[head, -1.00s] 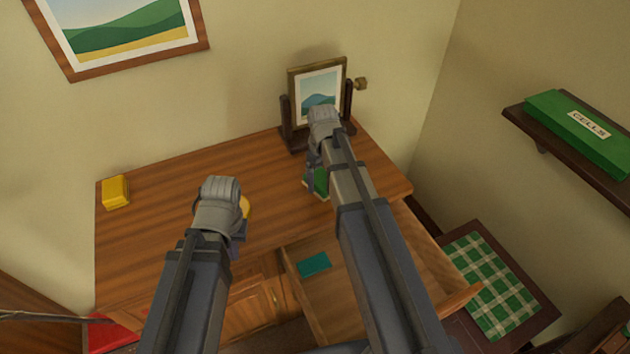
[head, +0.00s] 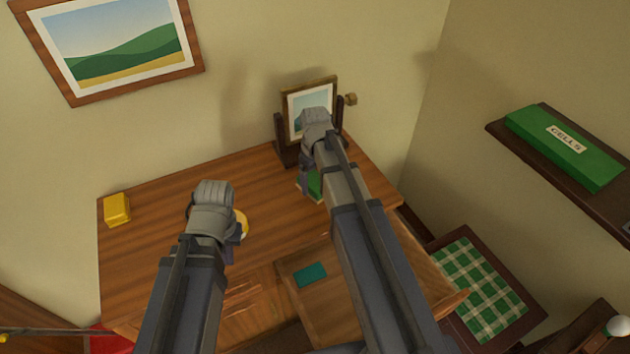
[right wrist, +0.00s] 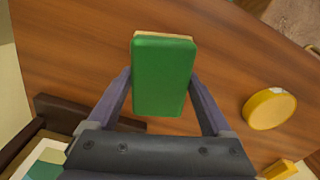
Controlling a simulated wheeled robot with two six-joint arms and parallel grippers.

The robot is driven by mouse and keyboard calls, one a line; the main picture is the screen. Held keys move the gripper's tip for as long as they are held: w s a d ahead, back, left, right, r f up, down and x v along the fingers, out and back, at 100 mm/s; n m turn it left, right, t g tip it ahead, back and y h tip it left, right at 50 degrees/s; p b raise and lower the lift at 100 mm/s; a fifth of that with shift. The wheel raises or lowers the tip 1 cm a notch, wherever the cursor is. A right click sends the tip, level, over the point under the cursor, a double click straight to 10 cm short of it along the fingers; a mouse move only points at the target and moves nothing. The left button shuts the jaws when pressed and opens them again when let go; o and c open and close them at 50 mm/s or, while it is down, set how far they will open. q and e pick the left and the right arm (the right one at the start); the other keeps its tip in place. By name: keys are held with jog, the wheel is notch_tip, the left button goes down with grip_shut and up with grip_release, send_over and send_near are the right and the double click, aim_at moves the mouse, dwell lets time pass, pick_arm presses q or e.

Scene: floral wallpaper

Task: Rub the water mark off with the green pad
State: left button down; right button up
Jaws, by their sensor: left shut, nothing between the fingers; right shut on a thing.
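The green pad (right wrist: 162,78) is a green block with a pale layer showing along one edge. My right gripper (right wrist: 162,92) has one finger on each side of it and is shut on it. In the head view the pad (head: 312,184) is at the desk's right, in front of the framed picture stand, partly hidden by my right arm. I cannot tell whether it touches the wood. My left gripper (head: 229,252) is shut and empty near the desk's front, mostly hidden by its own arm. No water mark shows in either view.
A round yellow thing (right wrist: 270,108) lies on the desk (head: 160,240), beside my left gripper in the head view. A yellow block (head: 117,209) is at the left. The picture stand (head: 310,108) is close behind the pad. An open drawer (head: 335,305) holds a teal item (head: 310,274).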

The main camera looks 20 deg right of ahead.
jog(key=shift+r, duration=0.35)
notch_tip(320, 180, up, 3)
jog(key=p, duration=0.3)
jog(key=shift+f, duration=0.1)
